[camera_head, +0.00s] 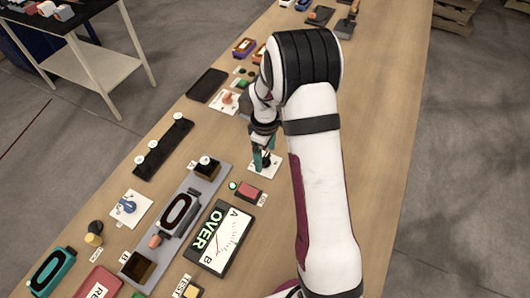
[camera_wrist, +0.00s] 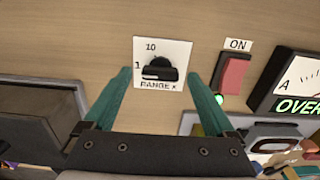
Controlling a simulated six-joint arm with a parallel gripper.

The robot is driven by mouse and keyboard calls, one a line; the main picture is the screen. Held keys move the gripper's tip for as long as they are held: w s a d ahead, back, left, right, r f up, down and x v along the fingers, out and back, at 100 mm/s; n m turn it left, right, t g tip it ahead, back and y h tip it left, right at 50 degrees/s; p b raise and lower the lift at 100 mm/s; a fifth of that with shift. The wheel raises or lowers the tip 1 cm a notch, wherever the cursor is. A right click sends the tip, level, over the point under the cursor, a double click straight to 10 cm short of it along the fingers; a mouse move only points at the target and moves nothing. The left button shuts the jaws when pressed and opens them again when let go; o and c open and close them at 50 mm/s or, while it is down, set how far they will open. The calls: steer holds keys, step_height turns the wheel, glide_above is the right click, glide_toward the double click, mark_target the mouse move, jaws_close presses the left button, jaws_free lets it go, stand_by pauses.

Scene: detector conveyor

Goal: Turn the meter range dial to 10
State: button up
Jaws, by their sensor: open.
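The range dial (camera_wrist: 160,68) is a black knob on a white plate (camera_wrist: 182,50) marked 10 at the top, 1 at the left and RANGE x below. A pale mark on the knob lies toward its lower left, near the 1; its exact pointing is hard to read. My gripper (camera_wrist: 158,76) is open, its teal fingers on either side of the plate, with gaps to the knob. In the head view my gripper (camera_head: 263,158) is over the dial's white plate (camera_head: 271,168) and partly hides the knob. The meter (camera_head: 222,237) shows OVER in green.
A red ON switch (camera_wrist: 234,75) with a lit green lamp (camera_wrist: 220,99) stands right of the dial. A grey rail with a dark box (camera_head: 207,168) lies nearby. A black tray (camera_head: 207,85) is farther back. Bare wooden bench (camera_head: 375,90) lies right of my arm.

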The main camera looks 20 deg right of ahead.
steer(key=shift+f, duration=0.2)
steer(key=c, duration=1.4)
steer(key=shift+m, duration=0.3)
steer(key=m, duration=0.5)
steer(key=shift+m, duration=0.3)
steer(key=m, duration=0.5)
steer(key=shift+m, duration=0.3)
steer(key=o, duration=1.4)
